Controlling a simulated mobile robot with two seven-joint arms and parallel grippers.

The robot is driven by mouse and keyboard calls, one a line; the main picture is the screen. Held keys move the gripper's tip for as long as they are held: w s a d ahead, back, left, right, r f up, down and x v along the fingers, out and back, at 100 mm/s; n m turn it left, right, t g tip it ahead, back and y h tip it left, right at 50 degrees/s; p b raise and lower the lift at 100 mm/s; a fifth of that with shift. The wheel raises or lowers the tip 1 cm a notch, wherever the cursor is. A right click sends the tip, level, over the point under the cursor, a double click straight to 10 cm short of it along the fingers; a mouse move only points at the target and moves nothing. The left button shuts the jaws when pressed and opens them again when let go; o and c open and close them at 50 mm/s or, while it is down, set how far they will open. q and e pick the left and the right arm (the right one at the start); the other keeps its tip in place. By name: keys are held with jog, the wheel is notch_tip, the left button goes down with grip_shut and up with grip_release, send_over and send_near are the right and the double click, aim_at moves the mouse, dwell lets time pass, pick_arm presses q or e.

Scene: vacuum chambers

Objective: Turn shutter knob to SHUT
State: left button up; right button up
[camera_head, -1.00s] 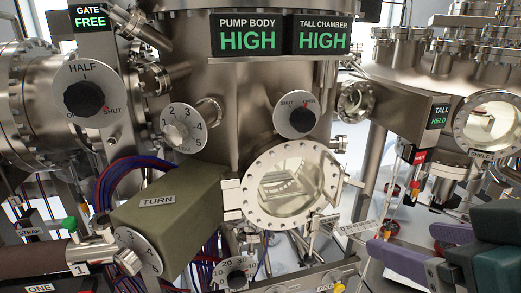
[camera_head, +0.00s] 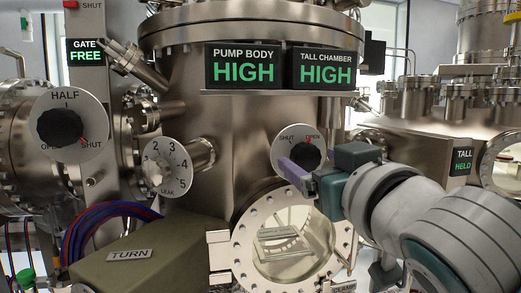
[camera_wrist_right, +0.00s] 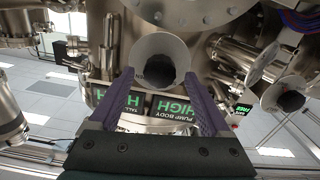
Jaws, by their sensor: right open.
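The shutter knob (camera_head: 307,157) is a black round knob on a pale dial marked SHUT at left and OPEN at right. Its red mark points up right, at OPEN. My right gripper (camera_head: 304,168), with purple fingers, is at the knob's lower front and partly covers the dial. In the right wrist view the black knob (camera_wrist_right: 160,70) lies between the tips of the open gripper (camera_wrist_right: 158,80), with a finger to each side. I cannot tell whether either finger touches it. My left gripper is not in view.
A round glass port (camera_head: 246,240) is just below the knob. A leak dial (camera_head: 178,158) and a gate knob (camera_head: 60,127) with its mark at SHUT are to the left. Signs reading HIGH (camera_head: 242,67) hang above. An olive TURN box (camera_head: 150,268) is lower left.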

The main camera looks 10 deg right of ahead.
jog(key=shift+w, duration=1.05)
grip_shut()
